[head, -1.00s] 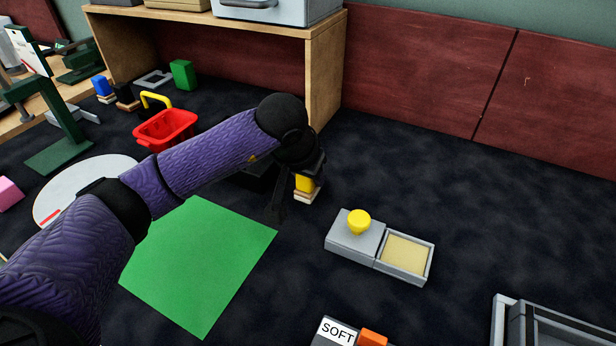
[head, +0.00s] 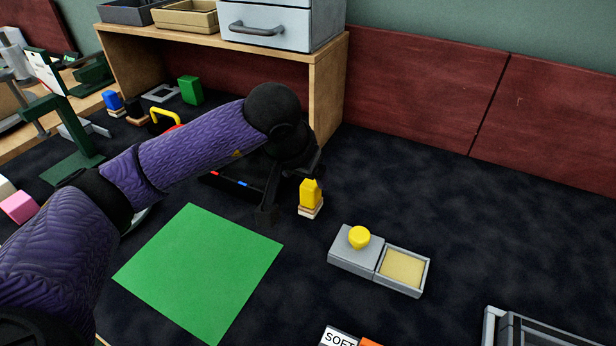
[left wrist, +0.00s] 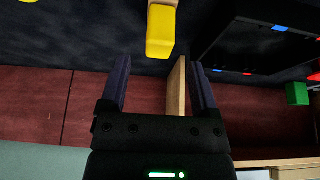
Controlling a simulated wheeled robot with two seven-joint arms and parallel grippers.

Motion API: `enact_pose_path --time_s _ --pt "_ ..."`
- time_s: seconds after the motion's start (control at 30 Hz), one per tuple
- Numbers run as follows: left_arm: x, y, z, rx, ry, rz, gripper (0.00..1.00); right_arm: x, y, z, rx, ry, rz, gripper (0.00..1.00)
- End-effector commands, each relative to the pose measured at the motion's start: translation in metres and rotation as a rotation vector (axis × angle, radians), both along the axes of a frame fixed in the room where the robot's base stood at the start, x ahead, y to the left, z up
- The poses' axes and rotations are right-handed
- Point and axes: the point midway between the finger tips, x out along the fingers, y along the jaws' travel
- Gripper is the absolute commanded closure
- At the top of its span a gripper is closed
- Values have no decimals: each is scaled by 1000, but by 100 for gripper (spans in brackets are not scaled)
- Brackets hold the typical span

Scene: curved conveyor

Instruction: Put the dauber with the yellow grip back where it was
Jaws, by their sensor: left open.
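The dauber with the yellow grip (head: 311,194) stands upright on its pale wooden base on the dark table, right of the green mat (head: 200,272). My left gripper (head: 291,190) is open and empty, just left of and behind the dauber, apart from it. In the left wrist view the yellow grip (left wrist: 160,32) shows just beyond the open fingertips (left wrist: 160,68). A black holder (head: 232,184) with blue and red marks lies behind the gripper, partly hidden by my left arm. My right gripper is not in view.
A grey box with a yellow knob (head: 359,237) and a shallow tan tray (head: 401,268) stand at the front right. A wooden shelf (head: 326,95) stands behind. Blue (head: 113,101) and dark (head: 136,112) daubers stand at the back left.

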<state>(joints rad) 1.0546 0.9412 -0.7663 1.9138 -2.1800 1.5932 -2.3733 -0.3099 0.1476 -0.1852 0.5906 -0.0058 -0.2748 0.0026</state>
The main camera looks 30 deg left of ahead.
Motion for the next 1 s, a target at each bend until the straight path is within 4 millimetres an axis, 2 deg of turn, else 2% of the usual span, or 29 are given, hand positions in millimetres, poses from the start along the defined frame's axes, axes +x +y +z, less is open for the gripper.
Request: enact_pose_path --time_s 0.03,0.13,0.23,1.0 --pt "-5 0 20 2 -7 -1 21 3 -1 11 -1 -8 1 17" --pt "-14 0 36 2 -5 0 21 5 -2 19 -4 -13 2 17" --pt "-20 -1 45 1 -2 -1 21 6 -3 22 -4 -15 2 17" --pt "-22 -1 46 0 1 0 21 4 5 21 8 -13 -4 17"
